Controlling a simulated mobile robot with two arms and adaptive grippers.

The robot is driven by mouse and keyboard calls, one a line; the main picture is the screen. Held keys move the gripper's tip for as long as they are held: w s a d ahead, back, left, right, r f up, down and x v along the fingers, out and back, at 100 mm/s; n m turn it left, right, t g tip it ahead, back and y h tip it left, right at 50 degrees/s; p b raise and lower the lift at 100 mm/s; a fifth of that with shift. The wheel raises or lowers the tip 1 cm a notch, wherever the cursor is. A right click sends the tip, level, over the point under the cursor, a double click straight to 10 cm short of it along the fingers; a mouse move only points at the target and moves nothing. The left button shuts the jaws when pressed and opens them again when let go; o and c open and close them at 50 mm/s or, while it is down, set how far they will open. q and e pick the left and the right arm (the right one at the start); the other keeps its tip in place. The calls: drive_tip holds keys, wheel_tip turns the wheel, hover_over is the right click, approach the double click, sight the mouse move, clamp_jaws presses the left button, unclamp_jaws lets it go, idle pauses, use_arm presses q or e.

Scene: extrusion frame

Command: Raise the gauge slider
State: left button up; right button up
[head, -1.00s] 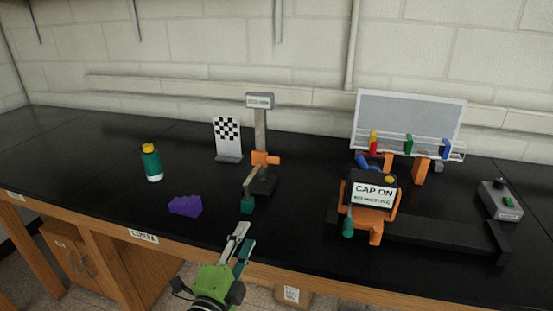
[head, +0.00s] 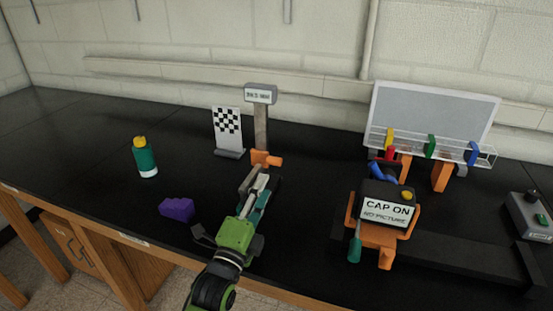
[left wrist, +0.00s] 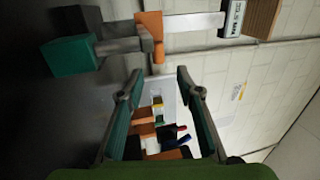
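The gauge is an upright grey post (head: 261,130) with a small white sign (head: 261,94) on top. Its orange slider (head: 262,158) sits low on the post, with an orange knob to the right. In the left wrist view the gauge lies sideways along the top, with the slider (left wrist: 152,35), a grey arm and a teal block (left wrist: 70,55). My left gripper (head: 257,184) is just below and in front of the slider and hides the gauge's lower part. Its fingers (left wrist: 157,80) are spread, with nothing between them; the slider is beside them. My right gripper is not visible.
A purple block (head: 176,209) and a green bottle (head: 145,158) stand left. A checkered board (head: 228,130) stands behind. An orange device signed "CAP ON" (head: 386,214), a panel rack (head: 434,112) and a grey switch box (head: 530,215) are on the right.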

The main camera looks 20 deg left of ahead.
sight(275, 164)
use_arm(q)
drive_tip(key=x, duration=0.4)
drive_tip(key=shift+w+p, duration=0.2)
drive_tip(key=shift+p, duration=0.1)
drive_tip(key=x, duration=0.5)
drive_tip(key=shift+w+f+p, duration=0.1)
drive_tip(key=shift+w+p, duration=0.15)
drive_tip(key=shift+p, duration=0.15)
drive_tip(key=shift+w, duration=0.45)
clamp_jaws()
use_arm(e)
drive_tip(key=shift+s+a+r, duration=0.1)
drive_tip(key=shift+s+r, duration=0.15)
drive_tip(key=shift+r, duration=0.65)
